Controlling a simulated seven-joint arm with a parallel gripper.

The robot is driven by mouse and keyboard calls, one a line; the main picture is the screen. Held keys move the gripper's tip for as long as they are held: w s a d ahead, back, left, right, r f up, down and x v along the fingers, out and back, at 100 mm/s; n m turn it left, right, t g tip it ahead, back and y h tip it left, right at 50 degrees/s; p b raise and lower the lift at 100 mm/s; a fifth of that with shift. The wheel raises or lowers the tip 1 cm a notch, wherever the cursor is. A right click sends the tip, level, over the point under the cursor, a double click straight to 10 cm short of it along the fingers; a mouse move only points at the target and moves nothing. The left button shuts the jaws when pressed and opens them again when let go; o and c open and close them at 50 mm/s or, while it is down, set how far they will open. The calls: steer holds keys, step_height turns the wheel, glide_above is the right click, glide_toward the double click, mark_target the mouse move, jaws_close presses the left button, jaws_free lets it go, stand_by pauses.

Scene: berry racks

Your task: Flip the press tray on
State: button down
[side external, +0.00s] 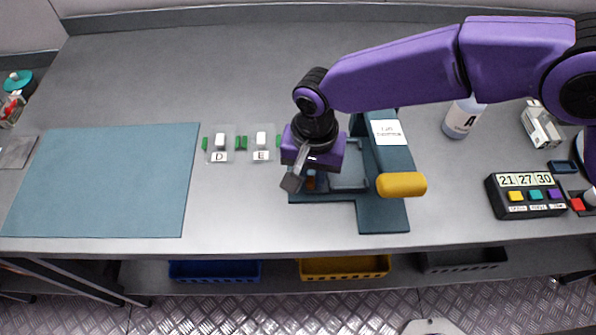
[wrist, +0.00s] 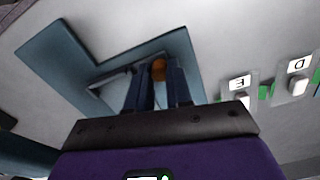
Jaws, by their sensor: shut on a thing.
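The dark teal press (side external: 383,213) stands right of the bench's middle, with a yellow cylindrical handle (side external: 402,184) and a white label on its upper part. A grey-blue tray (side external: 350,179) sits at its base; it also shows in the wrist view (wrist: 108,78). My gripper (side external: 309,181) is down at the tray's left side. In the wrist view my gripper (wrist: 158,72) has its two dark blue fingers closed on a small orange knob (wrist: 158,66) at the tray's edge. The fingers hide part of the knob, and my wrist covers part of the press.
Two white switches labelled D (side external: 219,142) and E (side external: 261,140) are left of my gripper. A teal mat (side external: 105,180) lies far left. A bottle marked A (side external: 461,119) and a counter box with coloured buttons (side external: 526,196) stand right. Bench behind the switches is clear.

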steer(key=shift+d, duration=0.8)
steer(key=c, duration=1.3)
jaws_free()
steer(key=shift+r, duration=0.1)
step_height(320, 180, up, 17)
steer(key=shift+r, duration=0.15)
